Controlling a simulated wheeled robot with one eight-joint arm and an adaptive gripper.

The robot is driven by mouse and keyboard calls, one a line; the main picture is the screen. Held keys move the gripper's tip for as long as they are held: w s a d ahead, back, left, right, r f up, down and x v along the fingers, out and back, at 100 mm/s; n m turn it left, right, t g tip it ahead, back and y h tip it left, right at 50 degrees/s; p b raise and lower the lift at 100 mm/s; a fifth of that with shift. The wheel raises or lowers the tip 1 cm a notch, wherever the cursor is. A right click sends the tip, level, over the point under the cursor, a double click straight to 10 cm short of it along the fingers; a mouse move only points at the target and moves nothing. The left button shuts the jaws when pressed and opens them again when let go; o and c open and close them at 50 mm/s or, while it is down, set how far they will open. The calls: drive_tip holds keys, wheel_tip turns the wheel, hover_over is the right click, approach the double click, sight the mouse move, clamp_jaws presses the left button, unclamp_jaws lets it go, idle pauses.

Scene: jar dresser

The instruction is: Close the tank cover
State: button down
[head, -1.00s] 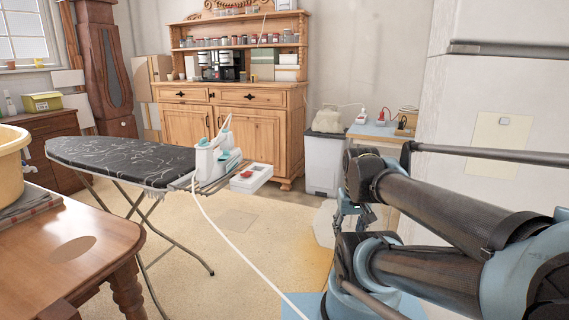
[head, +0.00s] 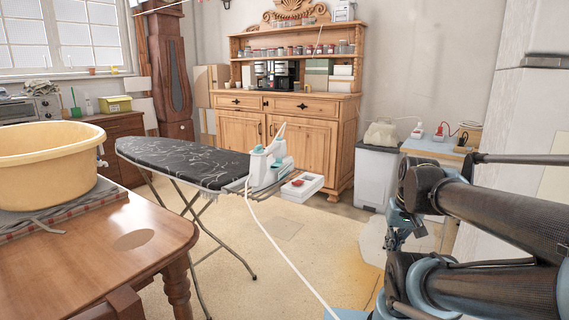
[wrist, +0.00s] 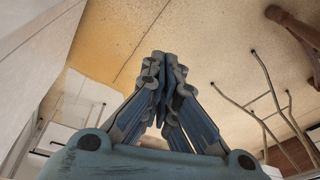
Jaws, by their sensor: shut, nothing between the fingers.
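I cannot make out a tank cover for certain in either view. A white and teal steam iron unit (head: 266,168) stands on the right end of the ironing board in the head view, with a white cord running down to the floor. Any lid on it is too small to tell open from closed. A black coffee machine (head: 276,75) stands on the dresser, also too small for detail. My gripper (wrist: 160,62) is shut and empty, its fingertips together above the floor. In the head view it hangs at the right, well apart from the iron and the dresser.
The ironing board (head: 180,160) stands mid-room on thin legs. A wooden table (head: 150,240) with a yellow basin (head: 48,155) fills the left front. The wooden dresser (head: 315,140) is at the back. A white box (head: 302,187) lies near the board. Open floor (head: 310,240) lies between.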

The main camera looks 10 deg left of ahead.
drive_tip(key=w+a+r+y, duration=0.5)
drive_tip(key=w+a+r, duration=0.2)
drive_tip(key=w+a, duration=0.35)
drive_tip(key=g+y, duration=0.3)
drive_tip(key=y, duration=0.9)
approach(283, 154)
drive_tip(key=a, duration=0.6)
drive_tip(key=shift+s+a, duration=0.15)
drive_tip(key=shift+s, duration=0.15)
drive_tip(key=shift+s+a+r, duration=0.1)
drive_tip(key=shift+s+a, duration=0.1)
drive_tip(key=shift+s, duration=0.9)
drive_tip(key=shift+s+a, duration=0.2)
drive_tip(key=shift+s, duration=0.6)
